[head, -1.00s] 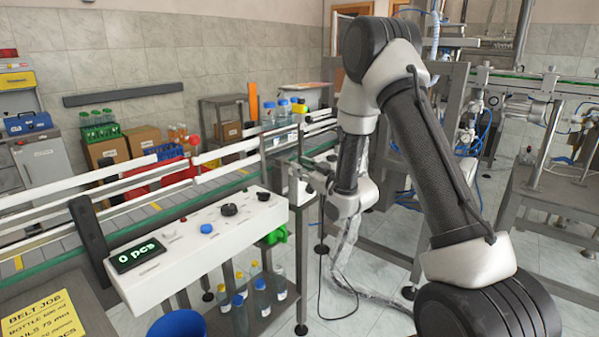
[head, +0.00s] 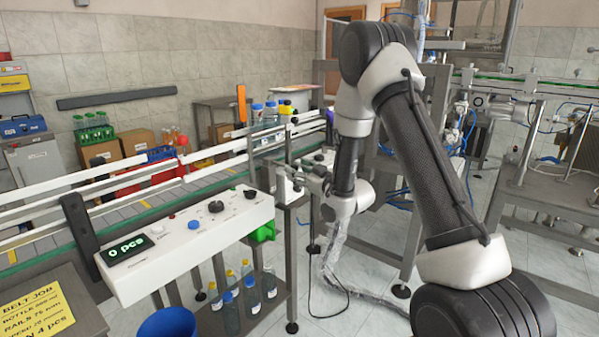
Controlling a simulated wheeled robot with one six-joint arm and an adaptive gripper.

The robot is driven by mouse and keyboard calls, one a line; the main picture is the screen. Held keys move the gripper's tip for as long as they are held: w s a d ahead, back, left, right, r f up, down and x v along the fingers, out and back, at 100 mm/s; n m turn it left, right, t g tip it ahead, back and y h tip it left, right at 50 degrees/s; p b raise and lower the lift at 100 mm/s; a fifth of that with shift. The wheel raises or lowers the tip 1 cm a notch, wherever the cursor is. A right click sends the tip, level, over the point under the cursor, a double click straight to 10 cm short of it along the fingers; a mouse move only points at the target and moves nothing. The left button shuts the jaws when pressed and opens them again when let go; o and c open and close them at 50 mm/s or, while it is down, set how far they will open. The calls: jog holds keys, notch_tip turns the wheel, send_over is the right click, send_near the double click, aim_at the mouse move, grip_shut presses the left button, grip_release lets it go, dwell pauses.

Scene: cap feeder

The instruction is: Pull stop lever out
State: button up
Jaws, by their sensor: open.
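My gripper (head: 305,180) is at the right part of the conveyor's near side, beside the right end of the white control box (head: 185,240). It points left and is open; its fingers are small and partly merge with grey metal parts behind them. I cannot tell whether it touches anything. A lever with a red knob (head: 182,140) stands upright at the conveyor's rails, to the left of and apart from my gripper. I cannot tell whether it is the stop lever. Nothing is clearly seen between the fingers.
The conveyor (head: 120,206) runs from left to back right, with white guide rails. Blue-capped bottles (head: 257,114) stand at its far end. Several bottles (head: 250,296) stand on a low shelf below the control box. A blue bin (head: 167,324) is at the front.

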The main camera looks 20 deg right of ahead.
jog(key=v, duration=0.7)
jog(key=shift+s, duration=0.2)
jog(key=shift+d, duration=0.1)
jog(key=s+d+f+m+g+h, duration=0.1)
jog(key=s+d+f+g+h, duration=0.25)
jog(key=f, duration=0.35)
jog(key=s+d+f+m+g+h, duration=0.1)
jog(key=s+d+f+g+h, duration=0.15)
jog(key=f+g, duration=0.4)
jog(key=s+d+r+m+g+h, duration=0.1)
jog(key=s+d+r+g, duration=0.1)
jog(key=s, duration=0.4)
jog(key=s+d+r+m+g+h, duration=0.1)
jog(key=s+d+r+m, duration=0.15)
jog(key=s, duration=0.35)
jog(key=s+a+r+m+t, duration=0.1)
jog(key=s+r, duration=1.9)
jog(key=r, duration=0.1)
jog(key=shift+s+a+r+m, duration=0.15)
jog(key=shift+a+r+m, duration=0.2)
